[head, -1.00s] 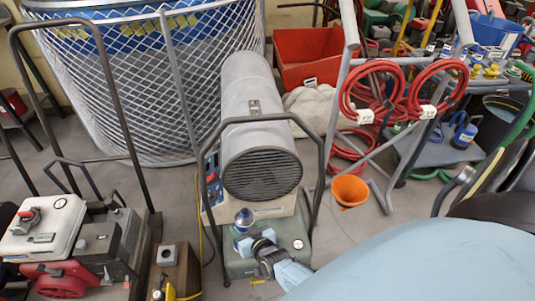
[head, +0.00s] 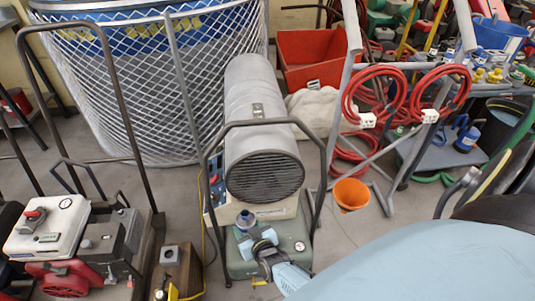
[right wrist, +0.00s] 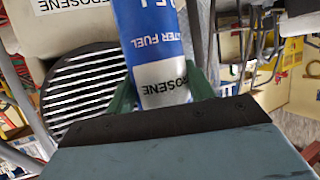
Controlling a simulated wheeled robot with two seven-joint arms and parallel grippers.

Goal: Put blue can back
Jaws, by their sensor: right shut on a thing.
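The blue can (right wrist: 150,30), with a white band reading "KEROSENE", stands between the green fingers of my right gripper (right wrist: 163,98) in the right wrist view. My right gripper (head: 258,245) is shut on the can, just in front of the grey heater barrel (head: 263,170). Whether the can touches the heater base (head: 297,247) cannot be told. My left gripper is not in view.
A dark tube frame (head: 318,170) arches around the heater. An orange funnel or cup (head: 351,194) is to its right, by a grey rack (head: 335,130) with red hoses. A generator (head: 50,225) stands at left. Another blue container (head: 467,138) sits on the cart at right.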

